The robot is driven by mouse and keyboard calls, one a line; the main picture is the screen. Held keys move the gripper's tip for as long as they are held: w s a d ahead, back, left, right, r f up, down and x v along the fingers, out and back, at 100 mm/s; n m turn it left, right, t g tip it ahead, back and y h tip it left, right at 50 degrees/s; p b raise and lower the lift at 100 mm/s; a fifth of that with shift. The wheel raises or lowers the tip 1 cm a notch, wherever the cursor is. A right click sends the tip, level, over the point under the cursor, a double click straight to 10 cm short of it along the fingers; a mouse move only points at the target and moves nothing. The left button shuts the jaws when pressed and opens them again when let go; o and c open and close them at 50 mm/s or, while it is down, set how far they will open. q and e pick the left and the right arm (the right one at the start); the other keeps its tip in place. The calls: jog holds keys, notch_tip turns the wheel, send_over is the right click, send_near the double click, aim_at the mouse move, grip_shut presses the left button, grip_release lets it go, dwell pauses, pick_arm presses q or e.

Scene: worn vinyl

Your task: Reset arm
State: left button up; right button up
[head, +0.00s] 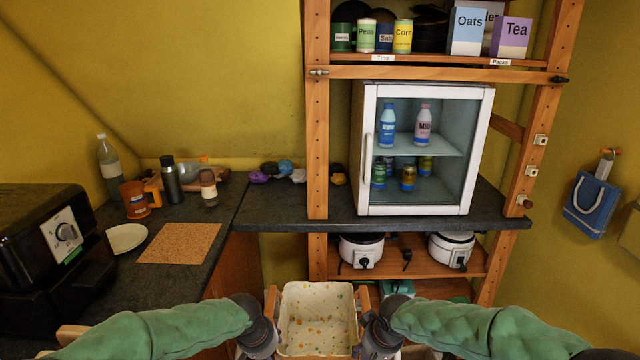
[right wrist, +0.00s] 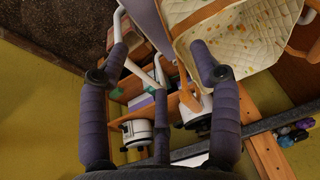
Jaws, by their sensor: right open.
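My left gripper (head: 258,330) and my right gripper (head: 378,330) are at the bottom of the head view, one on each side of a cream, speckled, cloth-lined basket (head: 318,320) with wooden side handles. The right wrist view shows my right gripper (right wrist: 162,65) open, with its fingers wide apart and nothing clearly between them. The basket's speckled lining (right wrist: 245,40) shows beyond the right finger there. I cannot tell whether the left gripper's fingers are open or shut, or whether it touches the basket's left handle.
A closed glass-door fridge (head: 426,150) with bottles and cans stands on the dark counter (head: 275,208). Two white cookers (head: 361,251) sit on the shelf below.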

pick_arm(q)
jog(key=s+d+f+g+h+p, duration=0.1)
jog(key=s+f, duration=0.3)
jog(key=f, duration=0.4)
jog(key=s+d+f+g+h+p, duration=0.1)
jog(key=s+d+f, duration=0.1)
jog(key=s+f, duration=0.45)
pick_arm(e)
jog(key=s+a+f+g+y, duration=0.15)
jog(key=s+f, duration=0.25)
jog(key=f, duration=0.4)
jog(key=s+a+f+g+y, duration=0.1)
jog(key=s+a+f, duration=0.1)
jog(key=s+f, duration=0.45)
pick_arm(q)
jog(key=s+f+n+g+p, duration=0.1)
jog(key=s+f+n+p, duration=0.1)
jog(key=s+f, duration=0.8)
jog(key=s, duration=0.3)
jog(key=shift+a+f+n+h, duration=0.15)
jog(key=shift+f+n+h, duration=0.15)
jog(key=shift+n+h, duration=0.1)
pick_arm(e)
jog(key=s+f+m, duration=0.2)
jog(key=s+f, duration=0.8)
jog(key=s, duration=0.2)
jog(key=shift+s+d+f+m, duration=0.25)
jog(key=shift+s+d+m, duration=0.15)
jog(key=shift+g, duration=0.25)
